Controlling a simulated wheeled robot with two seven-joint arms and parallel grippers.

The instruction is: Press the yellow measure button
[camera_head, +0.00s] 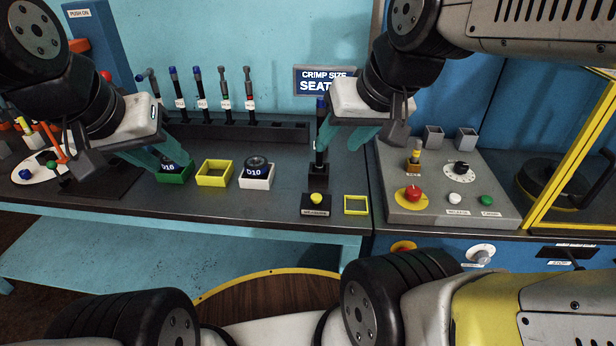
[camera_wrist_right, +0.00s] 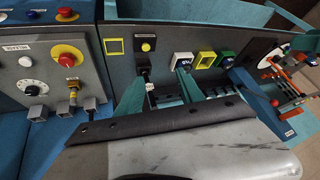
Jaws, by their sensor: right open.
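The yellow measure button (camera_head: 316,198) sits on a small dark box on the bench, in front of a black stand (camera_head: 318,175). It also shows in the right wrist view (camera_wrist_right: 146,47). My right gripper (camera_head: 346,142) is open and empty, above and behind the button, its teal fingers apart near the stand's upright. In the right wrist view its fingers (camera_wrist_right: 158,95) are spread, with the stand between them. My left gripper (camera_head: 175,160) is at the green holder (camera_head: 174,179) marked D16; its fingertips overlap there, and their gap is unclear.
A yellow holder (camera_head: 214,173), a white holder (camera_head: 256,177) marked D10 and an empty yellow frame (camera_head: 356,205) stand on the bench. A grey control panel (camera_head: 440,200) with a red button (camera_head: 412,194) is on the right.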

